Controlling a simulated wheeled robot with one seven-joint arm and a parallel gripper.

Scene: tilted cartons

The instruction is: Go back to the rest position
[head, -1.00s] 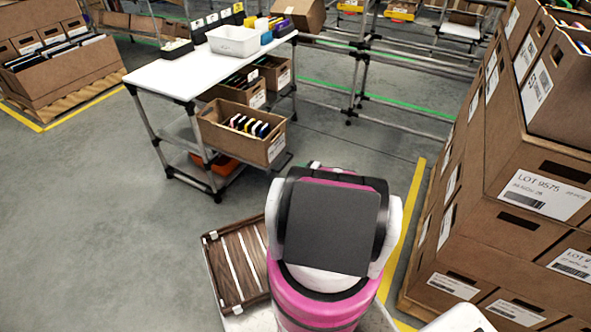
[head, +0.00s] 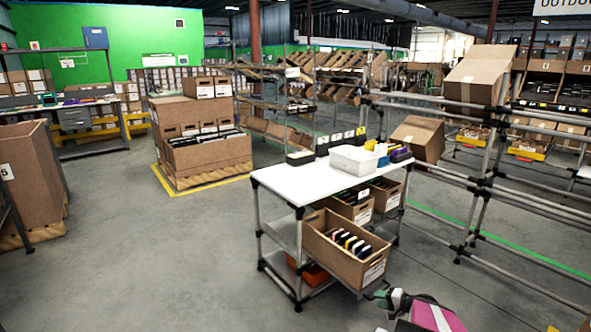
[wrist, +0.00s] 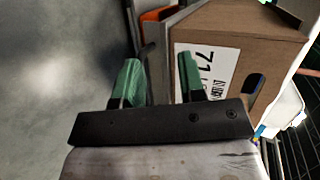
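My gripper (wrist: 158,66) shows in the wrist view with its two green fingers apart and nothing between them. In the head view my gripper (head: 383,297) is at the bottom edge, right of the middle, with part of my pink arm behind it. It is close to the front right corner of the white-topped cart (head: 296,184). A brown carton (wrist: 238,50) with a white label fills the upper right of the wrist view, beyond the fingers. I cannot tell whether the gripper touches anything.
On the cart stand a white bin (head: 354,160) and small dark boxes. An open carton of colored items (head: 336,262) sits tilted on its lower shelf. A pipe rack (head: 480,190) stands at right. Stacked cartons (head: 205,150) stand behind left.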

